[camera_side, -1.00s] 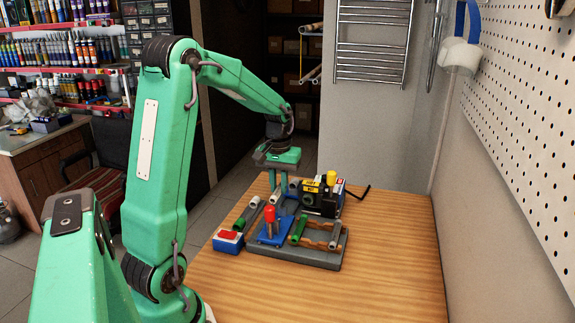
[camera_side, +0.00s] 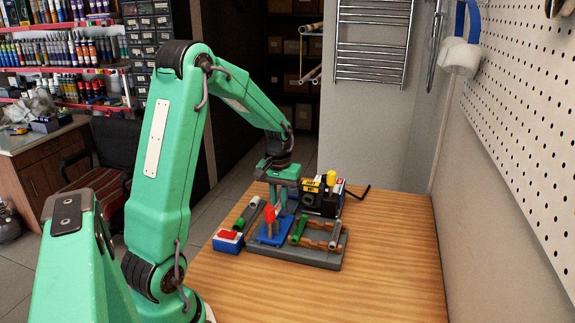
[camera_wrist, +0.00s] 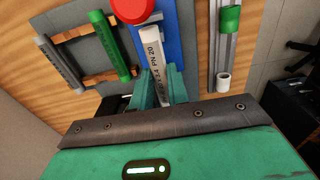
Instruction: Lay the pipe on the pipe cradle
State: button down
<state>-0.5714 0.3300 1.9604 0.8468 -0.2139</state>
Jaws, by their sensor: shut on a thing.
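A white pipe (camera_wrist: 152,62) with print on it sits between the fingers of my gripper (camera_wrist: 160,88) in the wrist view. My gripper is shut on it. In the side view my gripper (camera_side: 281,205) is low among the things on the bench, and its fingers hide most of the pipe. Beyond the fingers is a blue base (camera_wrist: 177,40) with a red-topped post (camera_wrist: 130,8). A grey frame (camera_wrist: 98,50) with a green tube and a grey tube across wooden bars lies beside it. I cannot tell for sure which of these is the pipe cradle.
A grey rail (camera_wrist: 224,55) with a green-collared pipe lies on the other side. A blue box with a red top (camera_side: 228,241) stands at the left. A black and yellow device (camera_side: 323,195) stands behind. The wooden bench (camera_side: 375,270) is clear at front and right.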

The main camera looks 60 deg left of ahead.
jog(key=shift+f, duration=0.7)
jog(key=c, duration=1.3)
grip_release()
